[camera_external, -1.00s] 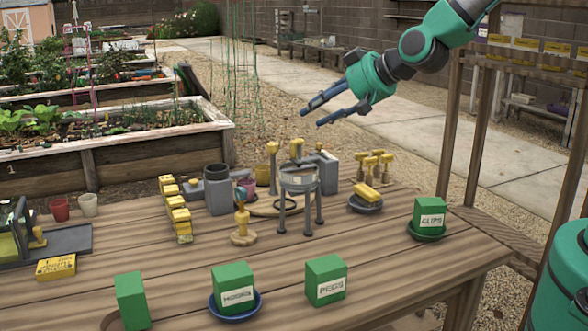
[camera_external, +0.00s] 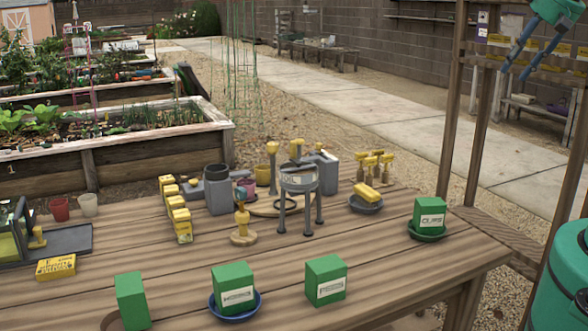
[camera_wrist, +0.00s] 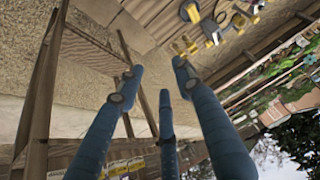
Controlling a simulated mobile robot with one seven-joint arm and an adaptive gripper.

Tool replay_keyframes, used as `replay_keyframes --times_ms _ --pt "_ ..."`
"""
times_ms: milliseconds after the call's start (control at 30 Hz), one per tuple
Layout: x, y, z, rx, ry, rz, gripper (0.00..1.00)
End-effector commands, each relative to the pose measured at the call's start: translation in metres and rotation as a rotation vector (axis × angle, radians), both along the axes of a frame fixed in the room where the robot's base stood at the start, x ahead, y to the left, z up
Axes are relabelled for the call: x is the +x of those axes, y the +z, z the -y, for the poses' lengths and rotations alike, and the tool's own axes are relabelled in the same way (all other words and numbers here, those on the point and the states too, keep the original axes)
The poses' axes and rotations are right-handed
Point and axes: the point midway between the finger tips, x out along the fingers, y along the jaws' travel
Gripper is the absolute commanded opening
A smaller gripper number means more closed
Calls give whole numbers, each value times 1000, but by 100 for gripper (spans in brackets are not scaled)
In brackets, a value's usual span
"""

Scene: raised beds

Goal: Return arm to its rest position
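My gripper (camera_external: 513,74) is at the top right of the external view, high up and right of the wooden table (camera_external: 440,262). Its blue fingers point down and to the left. In the wrist view the blue fingers of my gripper (camera_wrist: 157,78) are spread apart with nothing between them, so it is open and empty. Most of my arm is outside the external view.
A wooden post frame (camera_external: 484,110) stands close to the gripper. The table holds green boxes such as the one labelled clips (camera_external: 429,211), a grey round stand (camera_external: 299,180) and yellow boxes (camera_external: 179,215). Planter beds (camera_external: 150,147) lie at left.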

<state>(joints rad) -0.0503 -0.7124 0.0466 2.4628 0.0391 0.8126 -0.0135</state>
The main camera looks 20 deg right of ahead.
Motion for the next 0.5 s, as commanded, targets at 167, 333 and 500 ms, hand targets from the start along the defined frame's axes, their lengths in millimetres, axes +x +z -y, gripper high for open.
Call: replay_keyframes --times_ms 167,333,500 --pt "-30 0 22 -28 -47 -33 36" --pt "-35 -1 26 -33 -54 -42 36" --pt "-35 -1 25 -32 -54 -41 36"
